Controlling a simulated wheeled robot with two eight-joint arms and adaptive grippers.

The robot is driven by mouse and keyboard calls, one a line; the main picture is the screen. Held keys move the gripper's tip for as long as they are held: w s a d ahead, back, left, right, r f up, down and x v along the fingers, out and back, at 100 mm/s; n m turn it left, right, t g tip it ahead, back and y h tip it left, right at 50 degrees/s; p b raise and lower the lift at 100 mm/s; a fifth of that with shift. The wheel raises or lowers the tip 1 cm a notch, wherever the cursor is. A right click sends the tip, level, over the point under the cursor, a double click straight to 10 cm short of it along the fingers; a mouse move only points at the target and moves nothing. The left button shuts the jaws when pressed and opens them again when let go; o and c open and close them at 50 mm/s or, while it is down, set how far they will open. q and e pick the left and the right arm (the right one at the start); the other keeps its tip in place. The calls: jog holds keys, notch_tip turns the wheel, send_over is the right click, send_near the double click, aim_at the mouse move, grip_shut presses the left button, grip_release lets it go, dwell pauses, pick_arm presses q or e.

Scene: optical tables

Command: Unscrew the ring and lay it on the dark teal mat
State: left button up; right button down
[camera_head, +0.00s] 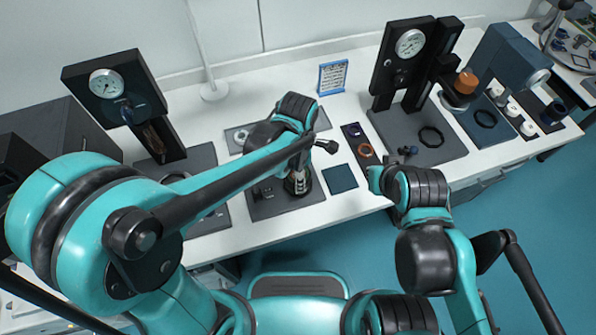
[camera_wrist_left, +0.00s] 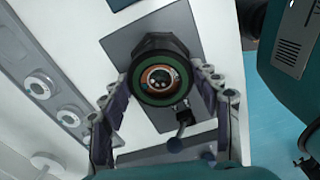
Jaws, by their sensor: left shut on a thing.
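The ring (camera_wrist_left: 184,80) is a dark green band around a copper-coloured opening, on a black many-sided fixture, in the left wrist view. My left gripper (camera_wrist_left: 162,86) has one finger on each side of it and is shut on it. In the head view my left gripper (camera_head: 298,184) points down over a dark base plate, and the ring is hidden there. The dark teal mat (camera_head: 340,179) lies flat and bare just right of the left gripper. My right arm's end (camera_head: 376,178) is right of the mat; its fingers cannot be made out.
A small dark tray with an orange ring (camera_head: 365,150) lies behind the mat. Gauge stands rise at left (camera_head: 106,84) and right (camera_head: 410,44). A lever with a dark knob (camera_wrist_left: 174,144) sticks out beside the held ring. A blue-framed card (camera_head: 332,77) stands at the back.

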pick_arm(q)
jog(key=n, duration=0.4)
jog(key=shift+s+n, duration=0.1)
jog(key=shift+n, duration=0.2)
jog(key=shift+r+p, duration=2.05)
jog(key=shift+r, duration=0.45)
